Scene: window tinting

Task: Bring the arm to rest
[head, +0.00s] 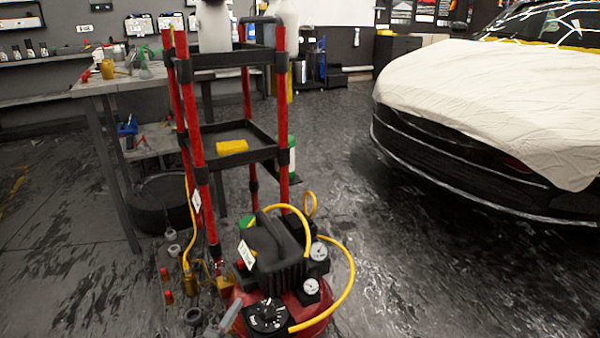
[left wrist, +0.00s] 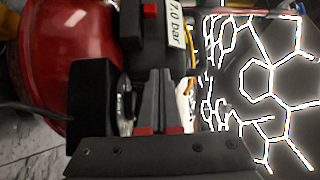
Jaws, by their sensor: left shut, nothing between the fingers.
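My left gripper (left wrist: 161,82) shows in the left wrist view, with its two narrow grey fingers together and nothing between them. They point at the black housing of the compressor, close to a white "7.0 bar" label (left wrist: 174,25); I cannot tell whether they touch it. The compressor's red tank (left wrist: 75,40) fills the left of that view. In the head view the compressor (head: 275,255) stands at the bottom centre, with a black top, dials and yellow hoses. I cannot make out the left gripper clearly there. My right gripper is not in view.
A red-posted cart (head: 195,130) with black shelves stands behind the compressor, with a yellow sponge (head: 231,147) on its middle shelf. A workbench (head: 105,86) is at the left. A car under a white cover (head: 490,95) is at the right. Open floor (head: 375,250) lies between.

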